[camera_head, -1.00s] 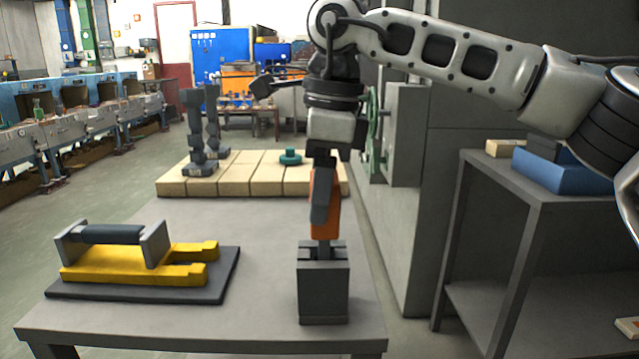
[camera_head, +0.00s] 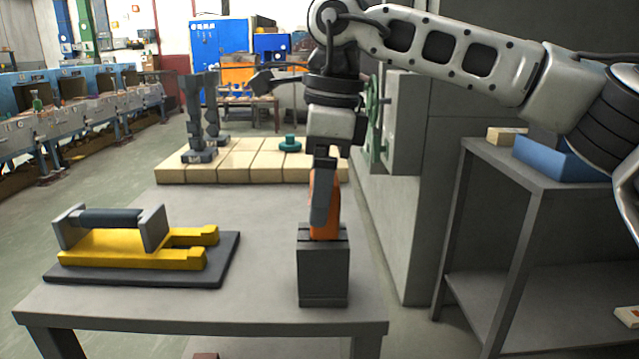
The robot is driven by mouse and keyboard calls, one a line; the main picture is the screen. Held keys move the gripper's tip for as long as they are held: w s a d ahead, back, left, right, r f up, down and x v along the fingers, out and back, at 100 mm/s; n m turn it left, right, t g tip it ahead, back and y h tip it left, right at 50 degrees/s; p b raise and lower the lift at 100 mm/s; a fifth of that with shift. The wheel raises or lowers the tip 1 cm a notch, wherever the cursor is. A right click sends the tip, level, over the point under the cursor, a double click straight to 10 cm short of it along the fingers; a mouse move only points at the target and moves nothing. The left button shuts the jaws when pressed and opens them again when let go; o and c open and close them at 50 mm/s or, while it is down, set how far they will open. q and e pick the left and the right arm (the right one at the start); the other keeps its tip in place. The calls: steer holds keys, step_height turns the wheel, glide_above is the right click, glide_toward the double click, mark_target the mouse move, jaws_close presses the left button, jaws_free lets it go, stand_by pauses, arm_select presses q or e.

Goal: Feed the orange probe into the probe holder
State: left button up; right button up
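The orange probe (camera_head: 325,229) is upright in my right gripper (camera_head: 320,203), whose grey fingers are closed on it. The probe holder (camera_head: 323,278) is a dark grey block with a slotted top, standing near the front right of the grey table. The probe's orange body meets the holder's top. Its thin lower stem is hidden, seemingly inside the slot. How deep it sits cannot be seen. My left gripper is not in view.
A yellow tool with a dark handle (camera_head: 137,246) lies on a dark plate at the table's left. Pale blocks (camera_head: 235,172) with dark upright fixtures and a green knob (camera_head: 289,144) lie behind. A grey shelf (camera_head: 545,187) with a blue box stands at right.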

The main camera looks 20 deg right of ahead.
stand_by(0.3)
arm_select(q)
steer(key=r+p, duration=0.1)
steer(key=p, duration=0.2)
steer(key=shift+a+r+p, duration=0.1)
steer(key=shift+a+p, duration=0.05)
steer(key=shift+p, duration=0.15)
arm_select(e)
step_height(320, 180, up, 16)
steer(key=d, duration=0.2)
steer(key=shift+s, duration=0.3)
steer(key=shift+f, duration=0.1)
